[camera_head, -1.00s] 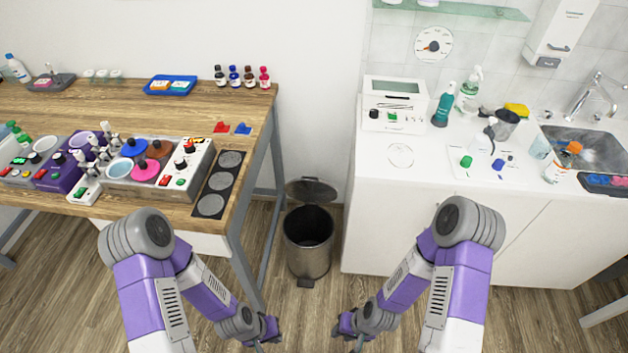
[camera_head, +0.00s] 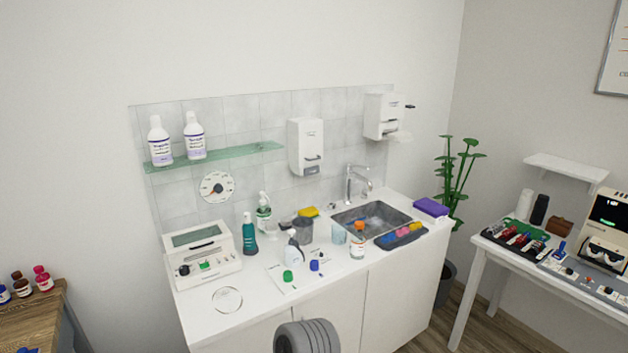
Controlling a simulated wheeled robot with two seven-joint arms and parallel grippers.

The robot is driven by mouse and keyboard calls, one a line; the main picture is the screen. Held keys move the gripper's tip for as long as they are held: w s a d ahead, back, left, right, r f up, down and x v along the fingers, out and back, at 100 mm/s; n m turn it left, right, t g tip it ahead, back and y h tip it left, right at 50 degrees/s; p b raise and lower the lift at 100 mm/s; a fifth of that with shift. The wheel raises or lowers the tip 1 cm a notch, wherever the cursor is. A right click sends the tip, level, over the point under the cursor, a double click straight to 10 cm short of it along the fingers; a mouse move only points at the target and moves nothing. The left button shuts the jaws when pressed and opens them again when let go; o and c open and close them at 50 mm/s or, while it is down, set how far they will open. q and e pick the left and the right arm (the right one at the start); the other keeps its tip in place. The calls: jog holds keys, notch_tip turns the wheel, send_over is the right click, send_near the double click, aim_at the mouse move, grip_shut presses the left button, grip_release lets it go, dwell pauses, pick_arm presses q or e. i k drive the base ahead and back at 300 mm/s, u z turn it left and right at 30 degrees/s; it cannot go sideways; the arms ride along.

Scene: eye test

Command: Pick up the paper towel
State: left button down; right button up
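A white paper towel dispenser (camera_head: 382,112) hangs on the tiled wall, right of the tap and above the sink's far side. A pale sheet, which looks like the paper towel (camera_head: 399,137), sticks out at its lower right. Neither of my grippers is in view. Only a grey rounded joint of my arm shows at the bottom edge, well below and apart from the dispenser.
The white counter (camera_head: 260,297) holds a white device (camera_head: 207,256), several bottles, and a sink (camera_head: 372,219) with a tap. A soap dispenser (camera_head: 306,146) and a glass shelf (camera_head: 215,157) are on the wall. A side table (camera_head: 545,285) with equipment stands right.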

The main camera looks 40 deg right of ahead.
aim_at(402, 135)
jog(key=z, duration=1.95)
